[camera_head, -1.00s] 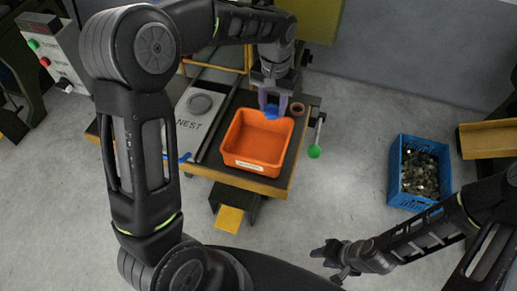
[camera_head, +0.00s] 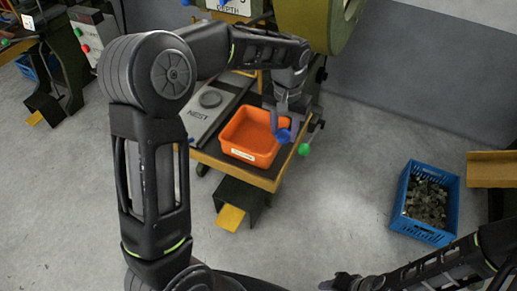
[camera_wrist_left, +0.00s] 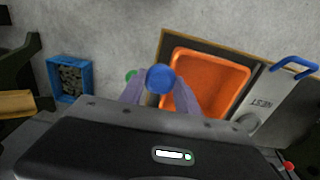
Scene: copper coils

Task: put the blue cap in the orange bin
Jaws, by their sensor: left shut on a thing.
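The blue cap (camera_head: 283,135) is held between the fingers of my left gripper (camera_head: 282,126), which is shut on it. In the head view it appears at the right edge of the orange bin (camera_head: 236,151). In the left wrist view the blue cap (camera_wrist_left: 160,79) sits between the two purple-grey fingertips, just left of the orange bin (camera_wrist_left: 240,72). The bin stands on the table and looks empty where I can see into it. My right gripper (camera_head: 340,283) is at the bottom edge of the head view, dark and partly cut off.
A grey plate marked NEST (camera_head: 205,108) lies left of the bin. A green ball knob (camera_head: 304,150) sticks out right of the table. A blue crate of metal pieces (camera_head: 425,205) stands on the floor at right. A machine (camera_head: 318,25) rises behind.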

